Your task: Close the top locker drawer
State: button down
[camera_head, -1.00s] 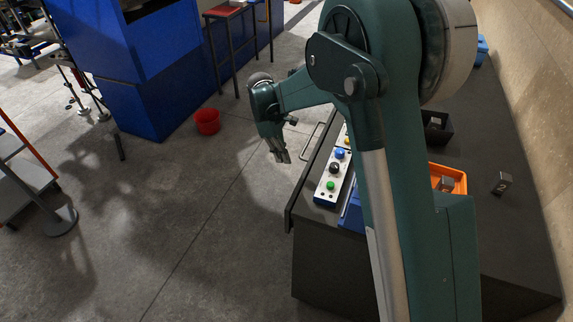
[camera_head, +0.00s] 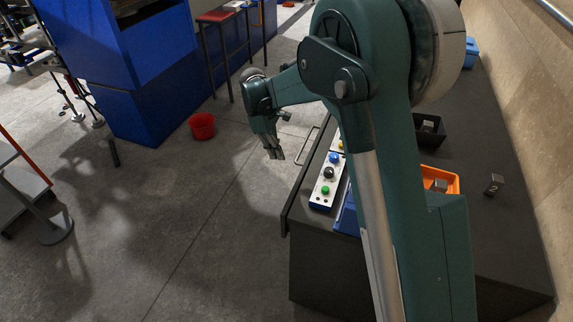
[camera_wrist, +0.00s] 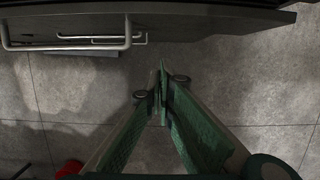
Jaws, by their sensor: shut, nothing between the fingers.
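The locker is the dark cabinet under the black top, and its top drawer front (camera_head: 285,215) shows as a dark panel at the left side. A pale bar handle (camera_head: 307,147) stands out from it. The wrist view shows the dark front (camera_wrist: 215,18) along the top edge and the handle (camera_wrist: 65,48) at upper left. How far the drawer stands out is hard to tell. My gripper (camera_head: 274,154) is shut and empty, pointing down just left of the handle. In the wrist view its fingertips (camera_wrist: 162,75) meet over bare floor, apart from the handle.
A button box (camera_head: 326,178), an orange bin (camera_head: 452,181), a black bin (camera_head: 431,128) and a small metal cube (camera_head: 494,184) are on the locker top. A red bucket (camera_head: 202,126) stands on the floor near a blue machine (camera_head: 140,100). Open floor lies left of the locker.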

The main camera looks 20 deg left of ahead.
jog(key=shift+w+f+p, duration=0.25)
jog(key=shift+w+p, duration=0.1)
jog(key=shift+w, duration=0.5)
jog(key=shift+f, duration=0.1)
jog(key=d+f+b, duration=0.2)
jog(key=d+f, duration=0.4)
jog(key=f, duration=0.3)
jog(key=shift+d+f, duration=0.2)
jog(key=shift+f, duration=0.05)
